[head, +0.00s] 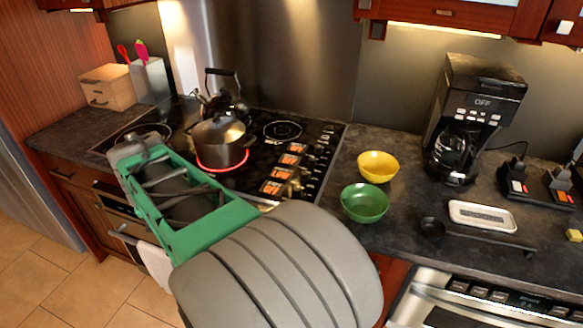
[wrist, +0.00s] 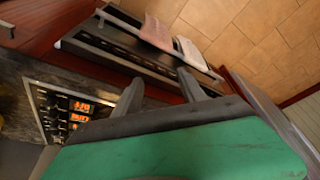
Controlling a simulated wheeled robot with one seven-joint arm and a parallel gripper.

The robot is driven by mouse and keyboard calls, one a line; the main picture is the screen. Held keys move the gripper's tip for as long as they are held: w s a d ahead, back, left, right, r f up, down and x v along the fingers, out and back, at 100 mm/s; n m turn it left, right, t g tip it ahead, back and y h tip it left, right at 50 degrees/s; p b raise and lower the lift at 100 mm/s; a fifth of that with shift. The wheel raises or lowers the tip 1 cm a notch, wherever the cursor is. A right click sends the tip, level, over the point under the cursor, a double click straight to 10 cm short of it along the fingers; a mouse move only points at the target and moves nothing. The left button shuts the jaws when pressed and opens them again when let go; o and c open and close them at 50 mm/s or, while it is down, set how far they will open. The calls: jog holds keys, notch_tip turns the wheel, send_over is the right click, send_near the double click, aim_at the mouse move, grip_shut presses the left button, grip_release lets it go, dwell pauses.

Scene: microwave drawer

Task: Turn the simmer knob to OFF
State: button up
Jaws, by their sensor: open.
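The cooktop control panel (head: 307,165) runs along the right side of the black stove and holds several dark knobs (head: 322,150) beside orange lit displays (head: 283,173). I cannot tell which knob is the simmer knob, and the labels are too small to read. The panel also shows at the left of the wrist view (wrist: 52,118). My gripper (wrist: 158,88) is open and empty. In the head view its green body is over the stove's front left, left of the knobs and apart from them. In the wrist view its fingers point toward the oven front.
A pot (head: 218,142) stands on a glowing red burner, with a kettle (head: 222,98) behind it. Yellow (head: 378,165) and green (head: 365,203) bowls sit right of the panel. A towel (head: 155,265) hangs at the oven front. A coffee maker (head: 475,120) stands farther right.

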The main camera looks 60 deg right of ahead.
jog(key=d+r+m+g+h, duration=0.1)
jog(key=d+m, duration=0.4)
jog(key=d, duration=0.9)
jog(key=m+g+p, duration=0.3)
jog(key=m, duration=0.6)
send_near(305, 173)
jog(key=f, duration=0.1)
jog(key=shift+h, duration=0.4)
jog(key=x, duration=0.7)
jog(key=shift+s+a+p, duration=0.1)
jog(key=shift+p, duration=0.3)
jog(key=shift+d+f, duration=0.2)
jog(key=shift+f, duration=0.25)
grip_shut()
